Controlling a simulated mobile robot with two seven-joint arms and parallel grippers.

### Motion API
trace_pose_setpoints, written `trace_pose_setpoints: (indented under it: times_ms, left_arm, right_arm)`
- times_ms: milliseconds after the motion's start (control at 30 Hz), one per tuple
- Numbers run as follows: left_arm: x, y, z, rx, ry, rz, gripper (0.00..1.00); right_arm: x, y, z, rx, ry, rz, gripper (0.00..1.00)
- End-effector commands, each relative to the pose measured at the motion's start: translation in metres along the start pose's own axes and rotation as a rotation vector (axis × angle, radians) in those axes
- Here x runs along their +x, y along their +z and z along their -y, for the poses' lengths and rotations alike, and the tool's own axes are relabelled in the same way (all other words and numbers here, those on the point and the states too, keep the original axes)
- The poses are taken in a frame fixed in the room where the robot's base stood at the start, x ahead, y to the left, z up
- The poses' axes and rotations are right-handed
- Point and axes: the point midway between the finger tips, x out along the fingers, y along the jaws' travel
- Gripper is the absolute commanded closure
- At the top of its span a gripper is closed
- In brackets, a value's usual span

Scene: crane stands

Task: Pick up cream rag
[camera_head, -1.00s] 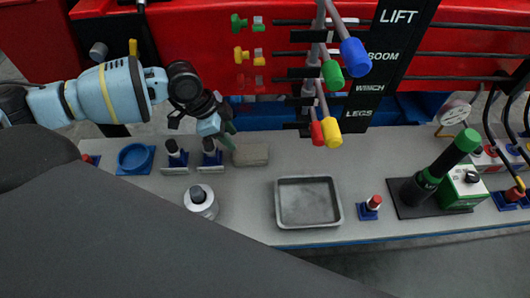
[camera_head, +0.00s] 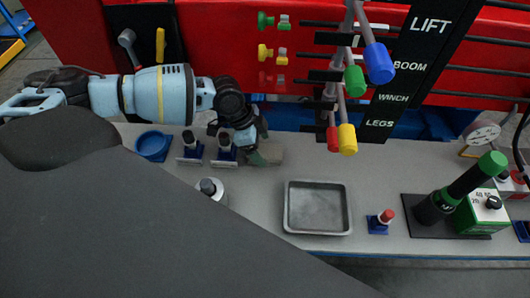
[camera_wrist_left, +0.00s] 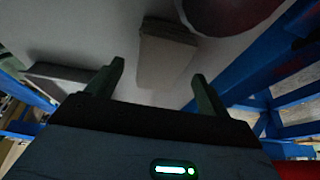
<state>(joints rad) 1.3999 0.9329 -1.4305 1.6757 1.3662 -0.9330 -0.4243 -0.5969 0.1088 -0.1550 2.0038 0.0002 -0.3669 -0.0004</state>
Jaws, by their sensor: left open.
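The cream rag (camera_head: 274,153) looks like a small folded greyish-beige block lying on the grey bench, right of two dark-knobbed stands. Its left end is partly hidden by my left gripper (camera_head: 257,156), which points down at it. In the left wrist view the rag (camera_wrist_left: 166,56) lies ahead of and between the two open fingers of the left gripper (camera_wrist_left: 158,73). Nothing is held; I cannot tell whether the fingers touch the rag. My right gripper is not in view.
Two dark-knobbed stands (camera_head: 225,148) stand close left of the gripper, with a blue round dish (camera_head: 152,146) beyond them. A metal tray (camera_head: 289,207) lies to the right. Coloured crane levers (camera_head: 354,80) hang above the bench. The bench between rag and tray is clear.

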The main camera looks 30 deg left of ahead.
Motion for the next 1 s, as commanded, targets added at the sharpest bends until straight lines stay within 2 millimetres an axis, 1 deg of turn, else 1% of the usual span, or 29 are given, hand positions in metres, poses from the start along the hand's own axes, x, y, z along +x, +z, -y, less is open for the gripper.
trace_pose_setpoints:
  times_ms: [33, 100, 200, 767, 1000]
  left_arm:
    - [0.008, -0.001, 0.000, 0.000, 0.001, 0.000, 0.20]
    - [0.015, 0.000, 0.000, -0.001, 0.001, 0.001, 0.20]
    - [0.022, 0.000, 0.000, -0.001, 0.000, 0.000, 0.20]
    - [0.024, 0.001, 0.000, -0.001, 0.000, 0.000, 0.20]
    - [0.024, 0.001, 0.000, -0.001, 0.000, 0.000, 0.51]
  right_arm:
    - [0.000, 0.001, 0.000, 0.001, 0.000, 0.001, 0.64]
    - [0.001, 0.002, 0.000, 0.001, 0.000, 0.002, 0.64]
    - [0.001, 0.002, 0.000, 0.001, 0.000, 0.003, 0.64]
    - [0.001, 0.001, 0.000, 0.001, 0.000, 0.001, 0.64]
    - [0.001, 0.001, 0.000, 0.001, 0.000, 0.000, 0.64]
